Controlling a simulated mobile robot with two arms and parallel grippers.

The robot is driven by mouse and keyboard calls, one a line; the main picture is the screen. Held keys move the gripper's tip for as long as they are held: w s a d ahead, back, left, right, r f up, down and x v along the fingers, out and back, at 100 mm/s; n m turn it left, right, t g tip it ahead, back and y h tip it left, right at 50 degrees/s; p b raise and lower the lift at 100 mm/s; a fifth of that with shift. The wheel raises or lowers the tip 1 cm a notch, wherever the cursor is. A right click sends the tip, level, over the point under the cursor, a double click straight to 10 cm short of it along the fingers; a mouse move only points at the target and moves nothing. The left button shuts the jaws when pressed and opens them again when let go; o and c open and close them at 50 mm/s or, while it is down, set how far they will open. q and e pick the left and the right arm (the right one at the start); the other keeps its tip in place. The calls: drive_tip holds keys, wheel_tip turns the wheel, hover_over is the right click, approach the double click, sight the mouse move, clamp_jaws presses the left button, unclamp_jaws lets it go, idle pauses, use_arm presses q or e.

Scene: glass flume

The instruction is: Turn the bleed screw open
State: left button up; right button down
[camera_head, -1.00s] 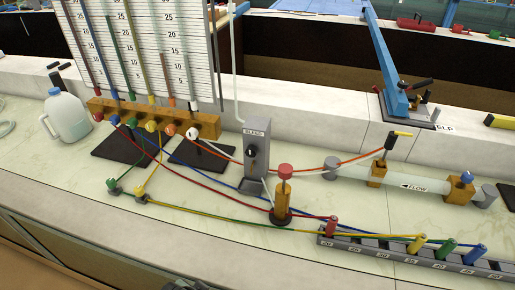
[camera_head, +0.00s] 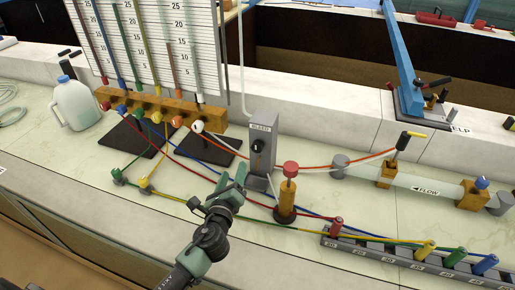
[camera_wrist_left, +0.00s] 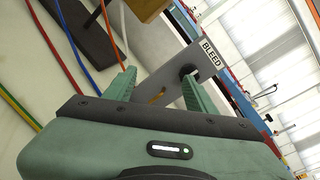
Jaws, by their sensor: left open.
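The bleed screw is a black knob (camera_head: 257,145) on the front of a grey upright block (camera_head: 264,165) with a BLEED label (camera_head: 262,127). In the left wrist view the knob (camera_wrist_left: 188,70) shows beyond the fingers, partly covered by the right-hand finger, and the label (camera_wrist_left: 212,54) is readable. My left gripper (camera_head: 232,180) is open and empty, in front of the block and lower than the knob, apart from it. Its two green fingers also show in the left wrist view (camera_wrist_left: 160,88). My right gripper is not in view.
A brass post with a red cap (camera_head: 288,190) stands just right of the block. Coloured tubes run across the bench in front, below my left gripper. A brass manifold (camera_head: 180,112) stands behind left, and a clear flow pipe (camera_head: 425,182) lies to the right.

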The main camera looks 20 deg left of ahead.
sight(256, 150)
use_arm(q)
drive_tip(key=w+d+m+h, duration=0.1)
drive_tip(key=w+m, duration=0.1)
drive_tip(key=w, duration=0.1)
drive_tip(key=w+d+r+m+t+h, duration=0.1)
drive_tip(key=w+m, duration=0.2)
drive_tip(key=w, duration=0.1)
drive_tip(key=w+d+m+h, duration=0.1)
drive_tip(key=w+d+m, duration=0.1)
drive_tip(key=w+m, duration=0.1)
drive_tip(key=shift+w+r, duration=0.15)
drive_tip(key=shift+w, duration=0.5)
clamp_jaws()
